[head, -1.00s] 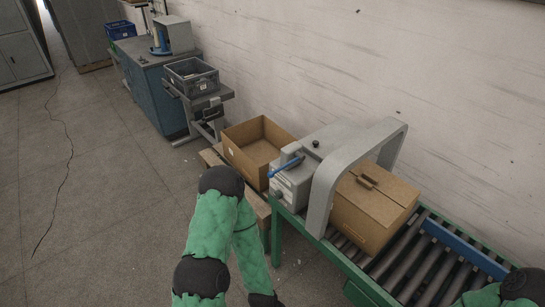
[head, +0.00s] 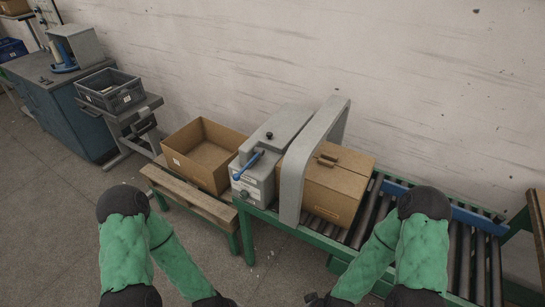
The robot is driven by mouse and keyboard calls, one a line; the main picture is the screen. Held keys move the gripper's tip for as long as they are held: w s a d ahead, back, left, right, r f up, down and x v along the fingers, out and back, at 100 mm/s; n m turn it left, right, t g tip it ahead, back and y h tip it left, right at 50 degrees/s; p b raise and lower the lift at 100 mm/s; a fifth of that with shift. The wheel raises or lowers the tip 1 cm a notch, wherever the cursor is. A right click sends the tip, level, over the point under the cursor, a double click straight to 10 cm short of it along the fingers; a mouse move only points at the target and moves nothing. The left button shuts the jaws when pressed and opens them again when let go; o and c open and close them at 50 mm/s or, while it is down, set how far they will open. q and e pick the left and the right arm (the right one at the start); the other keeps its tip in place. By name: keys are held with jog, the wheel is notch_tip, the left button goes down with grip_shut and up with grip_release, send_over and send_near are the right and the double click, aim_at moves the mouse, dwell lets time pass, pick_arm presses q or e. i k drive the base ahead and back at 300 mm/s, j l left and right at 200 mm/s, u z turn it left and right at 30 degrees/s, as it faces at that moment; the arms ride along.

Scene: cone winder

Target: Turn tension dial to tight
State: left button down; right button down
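No tension dial can be made out for certain. A grey machine with a blue part on its front (head: 75,45) stands on the blue cabinet at the far left; its details are too small to read. A grey box-shaped machine (head: 268,150) with a dark knob on top (head: 269,135) and a blue lever (head: 247,165) stands at the left end of the roller conveyor. My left gripper (head: 215,301) and my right gripper (head: 318,300) show only as dark parts at the bottom edge, in front of the conveyor and apart from both machines. Their fingers are not clear.
A closed cardboard box (head: 335,190) sits on the conveyor (head: 365,215) beside a grey arch (head: 292,185). An open cardboard box (head: 185,165) rests on a pallet-like stand (head: 190,200). A grey crate (head: 110,92) sits on a side stand. The floor at left (head: 50,210) is clear.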

aim_at(244, 195)
jog(key=i+j+z, duration=0.2)
jog(key=j, duration=1)
jog(key=i+j+z, duration=0.15)
jog(key=j, duration=1.05)
jog(key=i+j+z, duration=0.2)
jog(key=j, duration=1)
jog(key=k+l, duration=0.05)
jog(key=k, duration=0.05)
